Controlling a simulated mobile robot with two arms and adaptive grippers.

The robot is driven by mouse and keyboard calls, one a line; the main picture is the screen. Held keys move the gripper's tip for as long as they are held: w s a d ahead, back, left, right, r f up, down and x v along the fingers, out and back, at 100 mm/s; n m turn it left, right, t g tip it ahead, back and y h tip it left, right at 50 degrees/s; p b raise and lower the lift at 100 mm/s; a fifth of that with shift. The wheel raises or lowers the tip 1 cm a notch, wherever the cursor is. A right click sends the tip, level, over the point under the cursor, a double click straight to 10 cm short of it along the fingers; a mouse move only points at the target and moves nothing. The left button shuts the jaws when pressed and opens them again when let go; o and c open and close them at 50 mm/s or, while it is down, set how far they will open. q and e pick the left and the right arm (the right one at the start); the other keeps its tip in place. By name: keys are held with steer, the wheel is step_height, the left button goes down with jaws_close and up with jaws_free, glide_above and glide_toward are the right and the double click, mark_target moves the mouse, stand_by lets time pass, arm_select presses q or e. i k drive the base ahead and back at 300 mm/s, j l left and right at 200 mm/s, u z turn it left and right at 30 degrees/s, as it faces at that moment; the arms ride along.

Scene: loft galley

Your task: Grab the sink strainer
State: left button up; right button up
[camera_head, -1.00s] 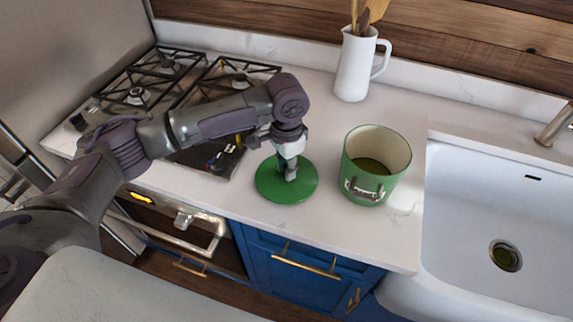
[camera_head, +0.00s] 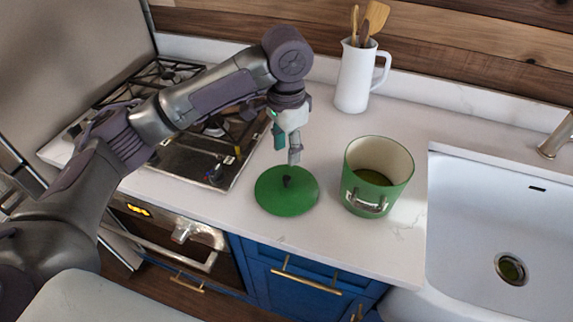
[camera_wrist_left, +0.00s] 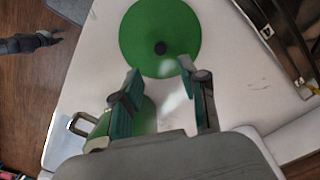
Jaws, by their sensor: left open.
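The sink strainer (camera_head: 510,268) is a small round piece with a metal rim and dark centre, set in the bottom of the white sink (camera_head: 470,215) at the right. My left gripper (camera_head: 287,150) is open and empty above a round green lid (camera_head: 300,203), far to the left of the strainer. In the left wrist view, the open fingers (camera_wrist_left: 160,72) show with the lid (camera_wrist_left: 160,22) and its dark knob beyond them.
A green pot (camera_head: 364,200) without a lid stands between the green lid and the sink. A white pitcher (camera_head: 353,85) with wooden utensils stands behind it. The gas stove (camera_head: 190,152) is at the left, and the faucet (camera_head: 556,138) is at the sink's back right.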

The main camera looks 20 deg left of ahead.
mark_target(511, 270)
steer(key=z, duration=1.4)
steer(key=k, duration=0.5)
